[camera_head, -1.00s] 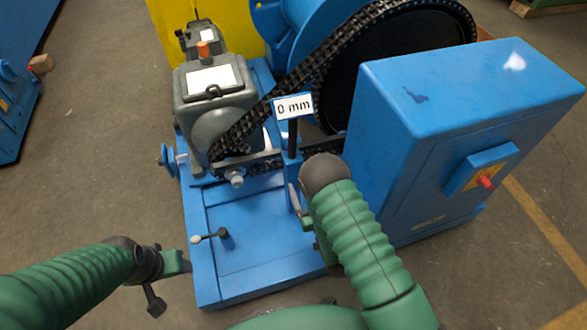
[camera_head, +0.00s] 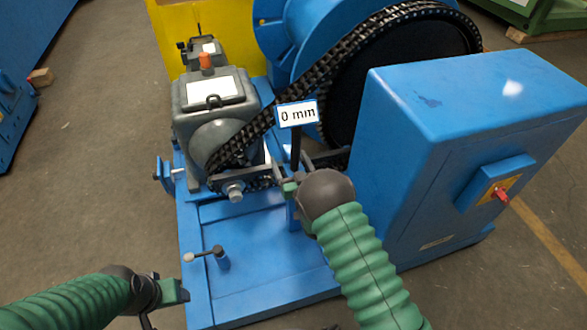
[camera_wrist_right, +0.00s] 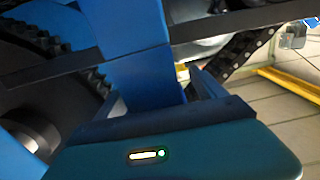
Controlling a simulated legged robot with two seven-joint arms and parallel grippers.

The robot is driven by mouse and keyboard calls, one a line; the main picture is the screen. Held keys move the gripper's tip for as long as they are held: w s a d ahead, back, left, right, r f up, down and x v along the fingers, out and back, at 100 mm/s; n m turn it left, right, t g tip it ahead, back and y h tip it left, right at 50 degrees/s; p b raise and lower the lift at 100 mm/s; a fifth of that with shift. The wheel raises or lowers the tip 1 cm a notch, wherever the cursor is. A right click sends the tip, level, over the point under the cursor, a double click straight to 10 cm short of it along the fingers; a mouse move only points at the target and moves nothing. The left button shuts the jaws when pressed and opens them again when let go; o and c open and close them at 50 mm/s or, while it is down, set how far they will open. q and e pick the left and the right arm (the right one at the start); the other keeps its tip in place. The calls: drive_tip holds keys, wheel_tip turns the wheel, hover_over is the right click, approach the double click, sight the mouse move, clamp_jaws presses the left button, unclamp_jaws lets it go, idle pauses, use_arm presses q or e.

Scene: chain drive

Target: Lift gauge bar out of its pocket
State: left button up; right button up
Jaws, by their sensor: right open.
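A long dark bar, which looks like the gauge bar, lies across a blue post. It shows in the wrist view (camera_wrist_right: 240,22) and partly in the head view (camera_head: 328,158), under the "0 mm" sign (camera_head: 297,114). My right gripper (camera_head: 288,186) is at the post, just below and in front of the bar. In the right wrist view its open fingers (camera_wrist_right: 155,92) stand either side of the blue post, apart from the bar. The pocket cannot be made out. My left gripper (camera_head: 172,291) is at the lower left, away from the bar; its jaw gap is unclear.
A black chain (camera_head: 345,62) runs from the grey motor unit (camera_head: 208,115) to a large wheel behind the post. A blue cabinet (camera_head: 450,130) stands close on the right. A small lever (camera_head: 208,254) rises from the blue base plate (camera_head: 260,275), whose front is mostly clear.

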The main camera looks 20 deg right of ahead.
drive_tip(key=shift+d, duration=0.1)
drive_tip(key=shift+d, duration=0.1)
drive_tip(key=c, duration=0.5)
clamp_jaws()
